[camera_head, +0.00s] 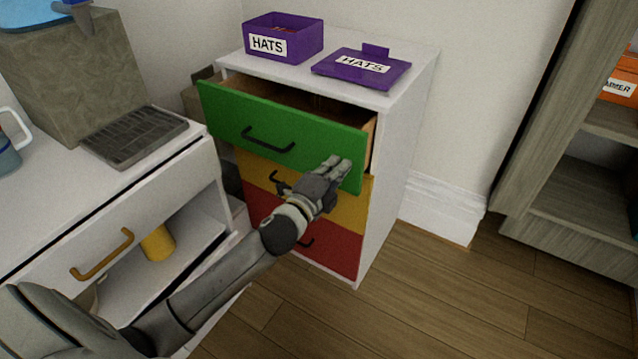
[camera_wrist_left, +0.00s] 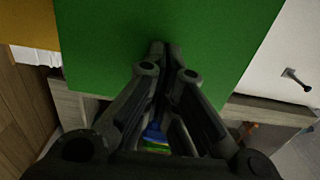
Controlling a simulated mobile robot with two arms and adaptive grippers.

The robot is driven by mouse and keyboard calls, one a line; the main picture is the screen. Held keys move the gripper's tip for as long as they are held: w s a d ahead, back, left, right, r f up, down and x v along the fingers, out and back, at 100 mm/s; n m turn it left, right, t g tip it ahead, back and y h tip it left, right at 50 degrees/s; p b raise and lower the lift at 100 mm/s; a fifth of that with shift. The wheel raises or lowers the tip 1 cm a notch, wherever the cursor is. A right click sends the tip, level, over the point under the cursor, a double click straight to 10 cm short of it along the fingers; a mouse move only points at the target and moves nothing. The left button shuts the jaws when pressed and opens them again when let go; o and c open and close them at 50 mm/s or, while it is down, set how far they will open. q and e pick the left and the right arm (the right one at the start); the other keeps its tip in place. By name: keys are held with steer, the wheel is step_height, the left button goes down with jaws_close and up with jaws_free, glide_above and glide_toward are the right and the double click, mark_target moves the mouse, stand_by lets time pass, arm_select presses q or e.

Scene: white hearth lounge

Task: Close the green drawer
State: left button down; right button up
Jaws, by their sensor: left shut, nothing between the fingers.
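The green drawer (camera_head: 285,133) is the top drawer of a white cabinet (camera_head: 404,110) and stands partly open, with its wooden inside showing behind the front. It has a dark handle (camera_head: 268,140) left of its middle. My left gripper (camera_head: 338,168) is at the right lower part of the green front, with its fingers shut and nothing in them. In the left wrist view the shut fingertips (camera_wrist_left: 164,48) overlap the green front (camera_wrist_left: 110,40). I cannot tell whether they touch it. My right gripper is not in view.
A yellow drawer (camera_head: 352,204) and a red drawer (camera_head: 335,245) below look shut. A purple HATS box (camera_head: 283,38) and its lid (camera_head: 362,68) lie on the cabinet top. A white side unit (camera_head: 165,180) stands at left, a grey shelf (camera_head: 545,130) at right. Floor between is clear.

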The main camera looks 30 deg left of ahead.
arm_select(q)
steer(key=w, duration=0.8)
steer(key=shift+w+d, duration=0.1)
steer(key=shift+d, duration=0.3)
steer(key=shift+w+a+r, duration=0.1)
steer(key=shift+r, duration=0.1)
steer(key=shift+r, duration=0.15)
steer(key=shift+a, duration=0.1)
